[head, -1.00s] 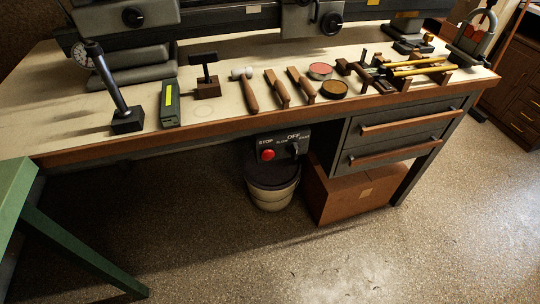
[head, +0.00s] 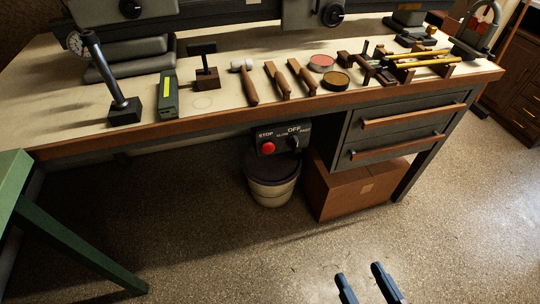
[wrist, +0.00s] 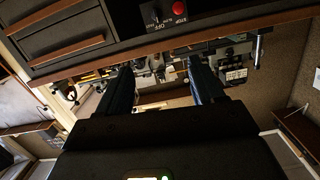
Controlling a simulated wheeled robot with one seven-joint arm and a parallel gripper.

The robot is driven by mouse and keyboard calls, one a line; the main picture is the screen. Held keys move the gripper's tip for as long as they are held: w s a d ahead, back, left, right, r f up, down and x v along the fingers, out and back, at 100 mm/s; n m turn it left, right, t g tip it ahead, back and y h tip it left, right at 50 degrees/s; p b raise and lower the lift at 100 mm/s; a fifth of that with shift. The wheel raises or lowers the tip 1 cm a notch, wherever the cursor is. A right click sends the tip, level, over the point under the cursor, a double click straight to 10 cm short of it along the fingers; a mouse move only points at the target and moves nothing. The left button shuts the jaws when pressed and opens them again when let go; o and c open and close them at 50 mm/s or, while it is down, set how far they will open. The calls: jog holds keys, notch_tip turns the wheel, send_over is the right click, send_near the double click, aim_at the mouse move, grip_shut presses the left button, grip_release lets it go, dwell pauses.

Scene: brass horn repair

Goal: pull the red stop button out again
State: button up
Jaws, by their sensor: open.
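The red stop button (head: 268,147) sits on a dark control box (head: 283,138) under the front edge of the workbench, left of a dark selector knob. The wrist view, which shows the bench upside down, also has the red button (wrist: 179,7) at its top edge. Whether the button is pushed in cannot be told. My gripper (head: 361,273) shows at the bottom of the head view, in front of the bench, below and right of the button and apart from it. Its two fingers are spread with nothing between them; they also show in the wrist view (wrist: 164,80).
The workbench top (head: 215,108) holds tools near its front edge. A bucket (head: 272,180) stands below the control box. A cardboard box (head: 355,187) stands under the drawers (head: 405,130). A green table (head: 12,185) is at the left. The floor before the bench is open.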

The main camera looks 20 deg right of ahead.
jog(key=w+a+f+b, duration=0.1)
jog(key=w+f, duration=0.2)
jog(key=w, duration=0.4)
jog(key=w+a+f, duration=0.2)
jog(key=w, duration=0.5)
jog(key=m+t+b, duration=0.1)
send_near(269, 150)
jog(key=w+b, duration=0.1)
jog(key=w, duration=0.3)
jog(key=w+b, duration=0.1)
jog(key=w, duration=0.3)
jog(key=shift+w+f, duration=0.2)
jog(key=shift+w, duration=0.15)
jog(key=shift+c, duration=0.5)
grip_shut()
